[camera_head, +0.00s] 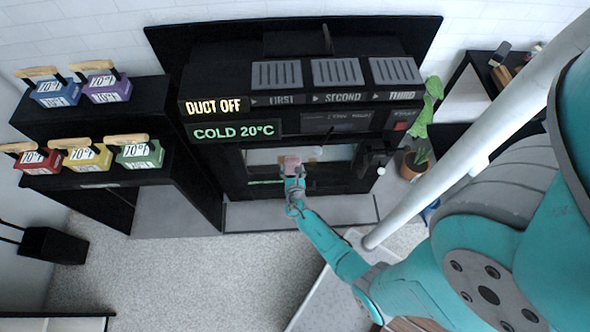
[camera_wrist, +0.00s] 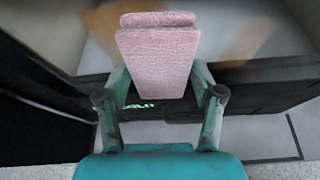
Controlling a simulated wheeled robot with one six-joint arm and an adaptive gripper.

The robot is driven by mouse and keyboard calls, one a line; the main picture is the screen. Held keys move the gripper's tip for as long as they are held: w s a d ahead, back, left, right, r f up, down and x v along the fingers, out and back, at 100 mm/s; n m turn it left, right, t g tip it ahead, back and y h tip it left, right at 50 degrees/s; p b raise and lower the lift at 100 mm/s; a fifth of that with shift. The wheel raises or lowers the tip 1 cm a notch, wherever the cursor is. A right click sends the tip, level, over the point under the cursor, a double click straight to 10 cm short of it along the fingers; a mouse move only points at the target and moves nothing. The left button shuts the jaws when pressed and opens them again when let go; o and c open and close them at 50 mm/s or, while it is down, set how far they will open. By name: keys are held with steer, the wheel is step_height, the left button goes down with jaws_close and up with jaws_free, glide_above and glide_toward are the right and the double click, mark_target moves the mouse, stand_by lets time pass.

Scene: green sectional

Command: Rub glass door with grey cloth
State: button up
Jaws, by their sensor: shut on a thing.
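My gripper (camera_head: 293,178) reaches to the front of a black oven-like machine, at its glass door (camera_head: 330,154). It is shut on a thick, folded pink cloth (camera_wrist: 157,58), seen between the fingers in the wrist view. No grey cloth shows. The cloth also shows as a small pink patch (camera_head: 289,160) in the head view, in front of the pane. In the wrist view, the pale pane (camera_wrist: 215,30) lies behind the cloth, with blurred brown smears (camera_wrist: 253,38) on both sides. I cannot tell whether the cloth touches the glass.
Signs on the machine read "DUCT OFF" (camera_head: 214,106) and "COLD 20°C" (camera_head: 234,131). Several coloured blocks with wooden handles, one of them yellow (camera_head: 88,156), stand on black shelves at left. A potted plant (camera_head: 416,160) stands right of the machine. A pale pole (camera_head: 480,130) crosses the right side.

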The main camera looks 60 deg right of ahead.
mark_target(318, 159)
steer(key=shift+w+a, duration=0.4)
steer(key=shift+w, duration=0.25)
steer(key=shift+w+a, duration=0.4)
steer(key=shift+w, duration=0.25)
steer(key=shift+w+a+r, duration=0.1)
steer(key=shift+w+a, duration=0.95)
steer(key=shift+w, duration=0.15)
steer(key=shift+s+r, duration=0.15)
steer(key=shift+r, duration=1.15)
steer(key=shift+s+d, duration=1.05)
steer(key=shift+s, duration=0.3)
steer(key=shift+s+d, duration=1.05)
steer(key=shift+s, duration=0.3)
steer(key=shift+s+d, duration=1.55)
steer(key=shift+s, duration=0.2)
steer(key=shift+s+d, duration=0.75)
steer(key=shift+s, duration=0.35)
steer(key=shift+s+d, duration=0.75)
steer(key=shift+s, duration=0.35)
steer(key=shift+w+d, duration=0.1)
